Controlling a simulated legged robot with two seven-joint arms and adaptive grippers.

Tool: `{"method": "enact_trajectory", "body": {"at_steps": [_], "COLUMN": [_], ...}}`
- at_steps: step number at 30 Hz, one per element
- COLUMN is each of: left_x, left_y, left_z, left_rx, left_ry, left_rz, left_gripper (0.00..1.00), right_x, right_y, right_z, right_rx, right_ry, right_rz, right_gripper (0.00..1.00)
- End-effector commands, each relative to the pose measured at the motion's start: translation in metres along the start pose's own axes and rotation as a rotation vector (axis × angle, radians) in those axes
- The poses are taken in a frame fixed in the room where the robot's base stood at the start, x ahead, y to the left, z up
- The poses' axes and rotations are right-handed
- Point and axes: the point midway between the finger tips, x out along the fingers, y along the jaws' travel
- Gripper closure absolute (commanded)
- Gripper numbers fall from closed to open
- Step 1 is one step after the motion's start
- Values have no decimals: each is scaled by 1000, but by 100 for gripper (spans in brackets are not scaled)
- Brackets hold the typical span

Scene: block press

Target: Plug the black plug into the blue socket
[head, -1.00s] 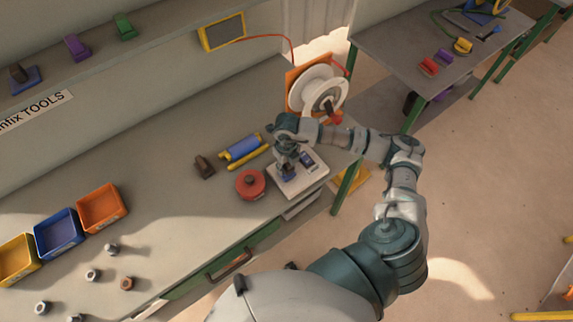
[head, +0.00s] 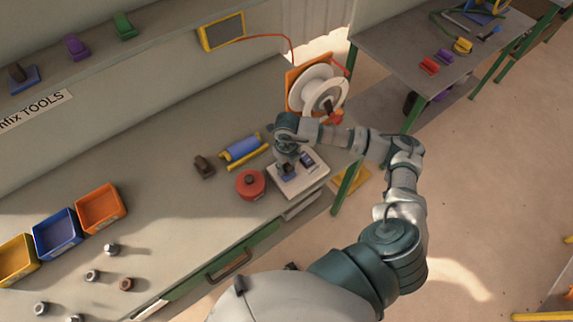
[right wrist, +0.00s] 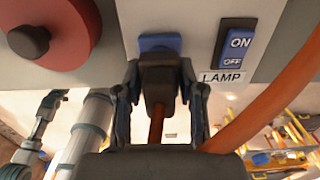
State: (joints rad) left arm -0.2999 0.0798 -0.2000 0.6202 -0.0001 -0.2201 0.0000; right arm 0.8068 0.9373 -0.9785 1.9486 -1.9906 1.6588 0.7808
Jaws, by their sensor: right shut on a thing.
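The black plug (right wrist: 158,82) with an orange cable is between the fingers of my right gripper (right wrist: 160,88) in the right wrist view. The gripper is shut on it. The plug is right in front of the blue socket (right wrist: 160,42) on a pale panel, and overlaps its lower part. I cannot tell how deep it sits. In the head view the blue socket (head: 289,175) is on the pale box, below my right gripper (head: 286,160), with the dark plug (head: 283,167) close over it. My left gripper is not in view.
A blue ON/OFF lamp switch (right wrist: 236,44) is beside the socket. A red round part with a black knob (head: 250,184) stands left of the box (head: 312,179). A blue-yellow roller (head: 240,147) and brown block (head: 204,166) lie further left. A cable reel (head: 318,88) is behind.

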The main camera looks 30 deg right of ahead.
Motion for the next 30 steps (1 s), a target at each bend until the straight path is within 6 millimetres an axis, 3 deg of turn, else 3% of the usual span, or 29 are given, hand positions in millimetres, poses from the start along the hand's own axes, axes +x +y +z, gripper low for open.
{"method": "enact_trajectory", "body": {"at_steps": [20,21,24,30], "left_x": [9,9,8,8], "left_y": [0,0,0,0], "left_z": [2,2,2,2], "left_rx": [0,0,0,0], "left_ry": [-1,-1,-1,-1], "left_rz": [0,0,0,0], "left_gripper": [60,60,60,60], "right_x": [11,11,10,10], "right_y": [0,0,0,0], "right_z": [0,0,0,0], "right_rx": [0,0,0,0], "right_ry": [0,0,0,0], "right_rz": [0,0,0,0], "right_gripper": [97,59,34,32]}}
